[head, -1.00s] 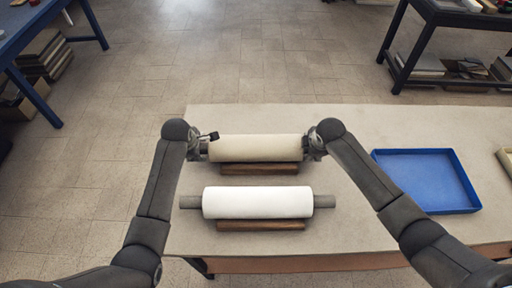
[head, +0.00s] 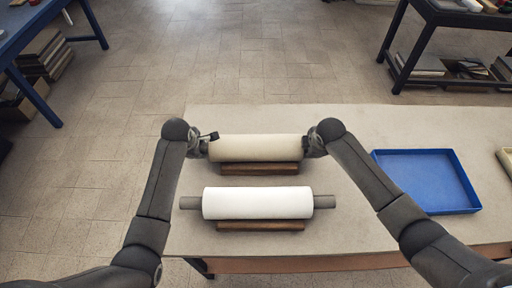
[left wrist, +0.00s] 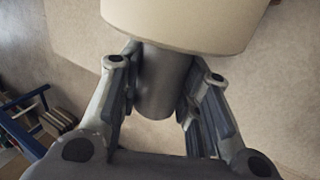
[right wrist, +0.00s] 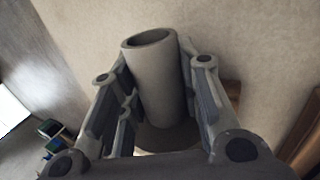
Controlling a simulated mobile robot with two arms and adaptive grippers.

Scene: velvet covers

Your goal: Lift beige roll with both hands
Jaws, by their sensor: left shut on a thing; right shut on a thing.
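The beige roll (head: 256,148) lies across the far part of the table, over a dark wooden rest (head: 260,169). My left gripper (head: 202,146) is at its left end. In the left wrist view the fingers (left wrist: 160,95) are shut on the grey core end (left wrist: 165,80), with the beige roll (left wrist: 180,22) just beyond. My right gripper (head: 312,146) is at the right end. In the right wrist view its fingers (right wrist: 152,95) are shut on the grey hollow core end (right wrist: 157,85). Whether the roll touches its rest is hard to tell.
A white roll (head: 258,203) with grey core ends lies nearer on another wooden rest (head: 260,226). A blue tray (head: 428,180) stands at the right of the table (head: 350,125). The table behind the beige roll is clear.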

